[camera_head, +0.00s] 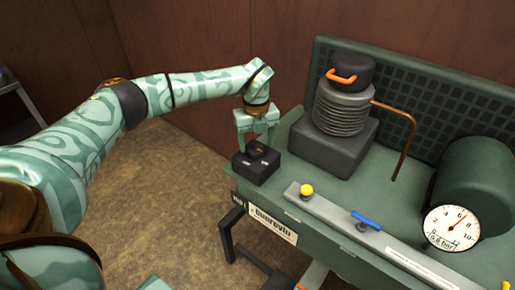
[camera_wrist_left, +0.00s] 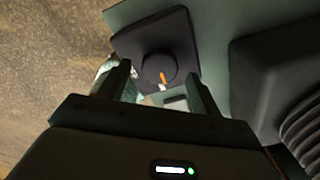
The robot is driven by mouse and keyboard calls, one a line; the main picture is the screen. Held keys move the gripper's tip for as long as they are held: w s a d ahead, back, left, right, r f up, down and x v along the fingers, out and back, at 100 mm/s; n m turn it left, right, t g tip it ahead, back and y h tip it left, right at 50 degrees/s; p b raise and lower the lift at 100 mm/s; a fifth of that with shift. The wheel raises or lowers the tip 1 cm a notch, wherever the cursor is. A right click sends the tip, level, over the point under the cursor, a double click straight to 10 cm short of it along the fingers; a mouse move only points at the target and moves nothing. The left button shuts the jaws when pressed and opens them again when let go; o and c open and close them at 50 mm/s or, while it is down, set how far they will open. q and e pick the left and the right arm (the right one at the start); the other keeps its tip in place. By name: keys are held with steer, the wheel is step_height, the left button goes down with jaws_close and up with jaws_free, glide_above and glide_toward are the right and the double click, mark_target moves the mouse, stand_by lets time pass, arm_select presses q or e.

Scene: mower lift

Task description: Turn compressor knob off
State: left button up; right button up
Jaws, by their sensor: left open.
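The compressor knob (camera_wrist_left: 160,68) is a dark round dial with an orange mark, on a black switch box (camera_head: 264,174) at the near left corner of the green compressor bench. My left gripper (camera_head: 256,141) is above the box, pointing down and open. In the left wrist view, the knob shows between the two dark fingers of my left gripper (camera_wrist_left: 157,78). I cannot tell whether the fingers touch it. In the head view the fingers partly hide the knob. My right gripper is not in view.
A compressor pump (camera_head: 343,110) with an orange handle stands right of the box. A grey rail (camera_head: 330,216) carries a yellow ball knob (camera_head: 306,190) and a blue lever (camera_head: 366,220). A pressure gauge (camera_head: 452,228) is at the right. Open floor (camera_head: 150,200) lies to the left.

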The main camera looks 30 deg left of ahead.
arm_select(q)
step_height(320, 180, down, 2)
steer(key=shift+f, duration=0.1)
steer(key=c, duration=1)
